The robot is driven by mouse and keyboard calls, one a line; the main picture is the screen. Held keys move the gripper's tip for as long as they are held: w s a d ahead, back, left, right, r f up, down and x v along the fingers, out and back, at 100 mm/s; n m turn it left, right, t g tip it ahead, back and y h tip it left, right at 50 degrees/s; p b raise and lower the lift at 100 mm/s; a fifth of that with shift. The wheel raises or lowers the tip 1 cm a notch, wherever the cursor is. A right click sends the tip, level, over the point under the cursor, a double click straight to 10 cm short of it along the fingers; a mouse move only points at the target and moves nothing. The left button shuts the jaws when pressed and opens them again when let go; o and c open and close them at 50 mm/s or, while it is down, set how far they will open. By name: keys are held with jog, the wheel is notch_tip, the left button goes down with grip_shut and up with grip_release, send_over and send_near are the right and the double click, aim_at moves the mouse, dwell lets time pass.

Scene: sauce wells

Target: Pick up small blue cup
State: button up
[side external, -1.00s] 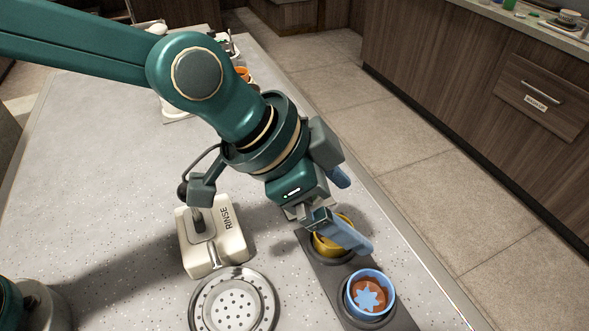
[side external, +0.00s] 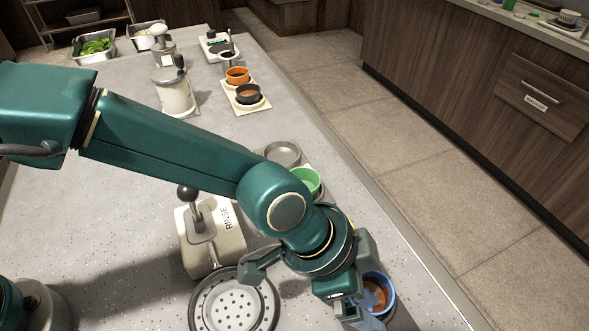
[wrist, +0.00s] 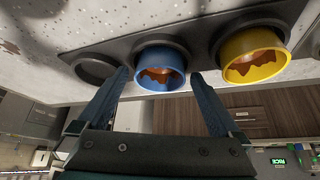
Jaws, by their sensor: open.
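The small blue cup (side external: 381,291) holds brown sauce and sits in a well of the dark strip at the lower right of the side view. My gripper (side external: 372,313) is close to it there and partly covers it. In the wrist view, the blue cup (wrist: 160,72) shows between the two blue fingers of my gripper (wrist: 159,85), which are spread apart. I cannot tell whether a finger touches the cup. A yellow cup (wrist: 252,58) with brown sauce sits in the neighbouring well.
An empty well (wrist: 95,68) lies on the cup's other side. The rinse unit (side external: 212,238) and a round drain plate (side external: 233,307) stand left of my gripper. A green cup (side external: 306,181), orange cup (side external: 238,75) and dark cup (side external: 248,95) sit farther back.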

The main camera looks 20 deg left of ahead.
jog(key=c, duration=1.2)
jog(key=shift+c, duration=0.5)
jog(key=shift+r, duration=0.2)
